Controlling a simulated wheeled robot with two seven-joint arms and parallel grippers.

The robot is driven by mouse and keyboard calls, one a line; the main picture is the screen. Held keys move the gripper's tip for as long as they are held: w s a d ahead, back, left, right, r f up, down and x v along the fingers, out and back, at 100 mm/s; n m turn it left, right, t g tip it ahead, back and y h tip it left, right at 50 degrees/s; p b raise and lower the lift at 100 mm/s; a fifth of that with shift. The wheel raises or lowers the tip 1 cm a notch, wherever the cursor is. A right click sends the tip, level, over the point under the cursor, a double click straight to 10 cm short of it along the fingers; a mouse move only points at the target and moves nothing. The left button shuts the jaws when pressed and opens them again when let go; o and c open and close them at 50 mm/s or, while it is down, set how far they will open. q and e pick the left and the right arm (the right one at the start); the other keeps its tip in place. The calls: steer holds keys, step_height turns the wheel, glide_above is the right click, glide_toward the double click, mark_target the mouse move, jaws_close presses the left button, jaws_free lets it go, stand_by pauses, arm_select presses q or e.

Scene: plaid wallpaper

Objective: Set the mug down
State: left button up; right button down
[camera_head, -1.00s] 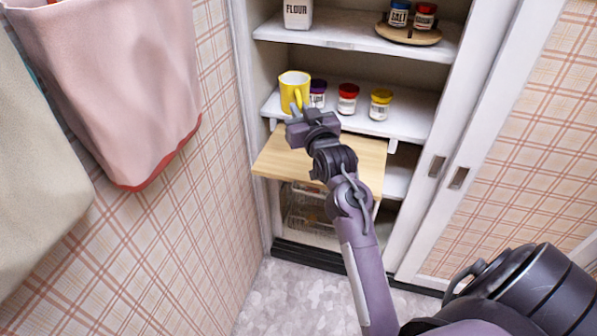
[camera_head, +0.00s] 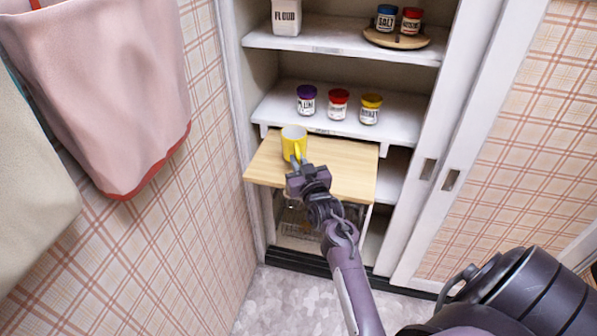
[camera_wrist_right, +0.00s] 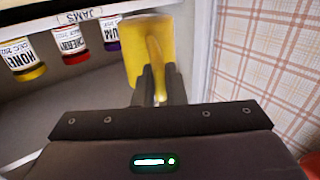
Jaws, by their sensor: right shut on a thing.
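The yellow mug (camera_head: 293,141) is upright at the pull-out wooden board (camera_head: 345,172), near the board's left end. Whether its base touches the board cannot be told. My right gripper (camera_head: 299,165) is shut on the mug's handle, on the near side of the mug. In the right wrist view the mug (camera_wrist_right: 150,45) is slightly blurred, with its handle between the two dark fingers (camera_wrist_right: 159,88). My left gripper is not in view.
Jars with a purple lid (camera_head: 306,99), a red lid (camera_head: 338,103) and a yellow lid (camera_head: 370,108) stand on the shelf above the board. A flour canister (camera_head: 286,17) and a round wooden tray (camera_head: 397,40) are higher up. The board's right part is clear.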

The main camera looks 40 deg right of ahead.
steer(key=shift+f, duration=1.75)
steer(key=c, duration=1.5)
jaws_free()
steer(key=shift+f, duration=0.15)
